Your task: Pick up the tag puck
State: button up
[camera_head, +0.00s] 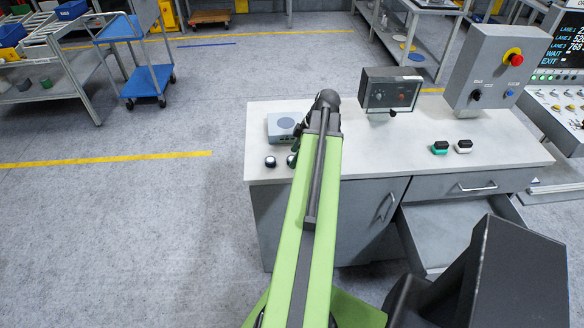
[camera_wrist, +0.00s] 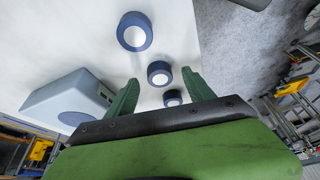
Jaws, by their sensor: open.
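I cannot tell which one is the tag puck. My gripper (camera_wrist: 160,78) is open, its two green fingers apart, with the middle puck showing between the fingertips. No contact is visible. In the head view a puck (camera_head: 270,161) stands near the worktop's left front edge; my arm hides much of the area to its right.
A pale box with a round disc (camera_head: 284,126) stands behind the pucks, and in the wrist view it lies left of the fingers. A dark control box (camera_head: 390,92) and a grey button box (camera_head: 486,70) stand farther right. An open drawer (camera_head: 440,235) juts out below the worktop.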

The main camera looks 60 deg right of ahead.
jog(key=shift+w+a+f, duration=0.1)
jog(key=shift+w+f, duration=0.05)
jog(key=shift+f, duration=0.45)
jog(key=shift+r, duration=0.15)
grip_shut()
jog(key=shift+r, duration=0.1)
